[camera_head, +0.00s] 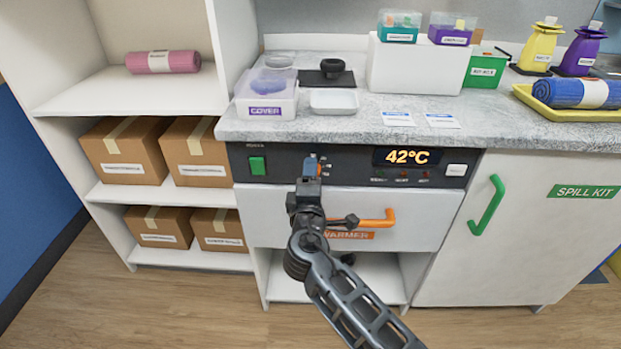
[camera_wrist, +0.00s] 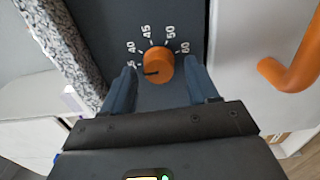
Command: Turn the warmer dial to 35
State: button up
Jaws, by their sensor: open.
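The orange warmer dial (camera_wrist: 158,66) sits on the dark panel in the wrist view, with a ring of numbers around it. Its dark pointer line is turned left, towards the lowest mark, partly hidden by the left finger. My gripper (camera_wrist: 160,80) is open, with one blue finger on each side of the dial; I cannot tell whether they touch it. In the head view my gripper (camera_head: 311,168) is at the panel and covers most of the dial. The display (camera_head: 407,157) reads 42°C.
An orange drawer handle (camera_head: 375,222) is below the panel, beside my arm. A green switch (camera_head: 257,165) is at the panel's left end and a white button (camera_head: 457,170) at its right. The counter edge overhangs above. A green cabinet handle (camera_head: 487,205) stands out at right.

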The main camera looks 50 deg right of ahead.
jog(key=shift+s, duration=0.1)
jog(key=v, duration=0.7)
jog(key=shift+s+a+b, duration=0.2)
jog(key=shift+a+b, duration=0.1)
jog(key=shift+a, duration=0.05)
jog(key=s+a+f+m+t+y+p, duration=0.1)
jog(key=s+a+f+y+p, duration=0.1)
jog(key=s+a+y, duration=0.55)
jog(key=s+a+f+t+y+p, duration=0.1)
jog(key=s+a+f+y+p, duration=0.25)
jog(key=s, duration=0.75)
jog(key=s+a+r+m+t+y, duration=0.1)
jog(key=s+a+r+m, duration=0.1)
jog(key=s+r, duration=0.5)
jog(key=s+a+r+m+t+y, duration=0.1)
jog(key=s+a+r+m+y, duration=0.1)
jog(key=s+r, duration=0.5)
notch_tip(320, 180, up, 2)
jog(key=a+m, duration=0.1)
jog(key=m, duration=0.1)
jog(key=shift+r+m+p, duration=0.25)
jog(key=shift+m+p, duration=0.15)
